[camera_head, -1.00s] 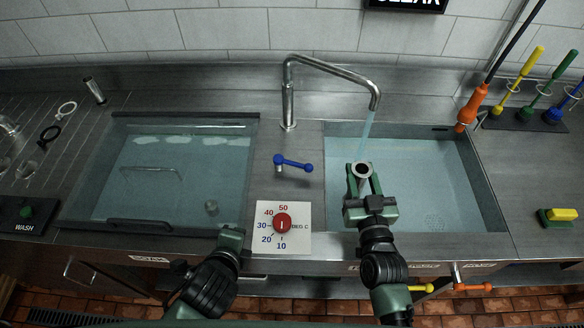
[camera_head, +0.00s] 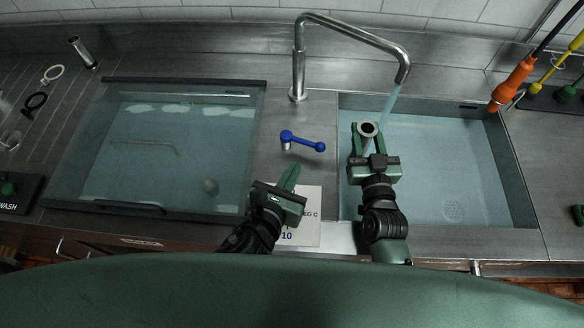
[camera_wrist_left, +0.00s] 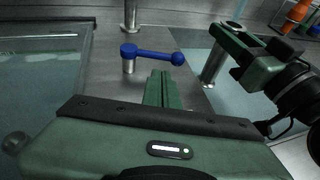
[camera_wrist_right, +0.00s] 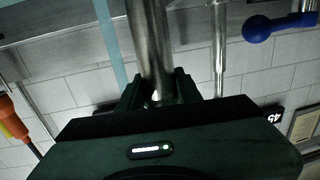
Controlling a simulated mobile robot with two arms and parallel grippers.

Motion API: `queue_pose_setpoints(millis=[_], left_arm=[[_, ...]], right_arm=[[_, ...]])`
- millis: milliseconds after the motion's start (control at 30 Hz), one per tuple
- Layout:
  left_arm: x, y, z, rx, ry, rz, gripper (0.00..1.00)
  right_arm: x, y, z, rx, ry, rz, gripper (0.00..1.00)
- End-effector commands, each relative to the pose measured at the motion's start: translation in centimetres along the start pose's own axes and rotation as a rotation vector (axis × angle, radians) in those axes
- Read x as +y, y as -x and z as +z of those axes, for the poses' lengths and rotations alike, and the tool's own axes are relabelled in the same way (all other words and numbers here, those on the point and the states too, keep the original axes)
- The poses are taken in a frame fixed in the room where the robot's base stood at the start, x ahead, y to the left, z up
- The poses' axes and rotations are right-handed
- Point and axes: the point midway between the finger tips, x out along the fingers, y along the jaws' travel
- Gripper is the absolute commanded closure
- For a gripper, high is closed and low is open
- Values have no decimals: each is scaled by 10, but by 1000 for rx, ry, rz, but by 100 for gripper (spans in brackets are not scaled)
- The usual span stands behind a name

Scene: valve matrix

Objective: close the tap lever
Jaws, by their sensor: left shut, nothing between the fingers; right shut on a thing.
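The blue tap lever (camera_head: 303,141) sits on a short metal post on the steel strip between the two sinks, its arm pointing right. It also shows in the left wrist view (camera_wrist_left: 152,54), just beyond my fingers, and in the right wrist view (camera_wrist_right: 282,25). Water runs from the curved metal spout (camera_head: 352,38) into the right sink. My left gripper (camera_head: 291,178) is shut and empty, just in front of the lever and apart from it. My right gripper (camera_head: 368,146) is shut on a metal cylinder (camera_head: 367,129) with an open round top, held over the right sink beside the stream.
The left sink (camera_head: 257,120) holds water and sunken items. The right sink (camera_head: 520,180) also holds water. An orange-handled tool (camera_head: 512,85) stands at the back right. Rings (camera_head: 52,75) lie at the far left.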

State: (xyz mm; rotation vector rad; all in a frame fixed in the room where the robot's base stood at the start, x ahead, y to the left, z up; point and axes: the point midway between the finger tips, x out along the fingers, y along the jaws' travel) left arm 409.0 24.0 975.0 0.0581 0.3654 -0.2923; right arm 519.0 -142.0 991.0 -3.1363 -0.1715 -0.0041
Motion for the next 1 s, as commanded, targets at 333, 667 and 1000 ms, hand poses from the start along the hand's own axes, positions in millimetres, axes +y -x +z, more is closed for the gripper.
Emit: queue_pose_setpoints(millis=[333, 667, 1000], left_arm=[[0, -58, 1, 1, 2, 1, 100], [0, -70, 0, 1, 3, 0, 100], [-4, -74, 2, 3, 32, 63, 100]], right_arm=[[0, 0, -10, 2, 0, 0, 100], [0, 0, -11, 2, 0, 0, 100], [0, 0, -13, 2, 0, 0, 100]])
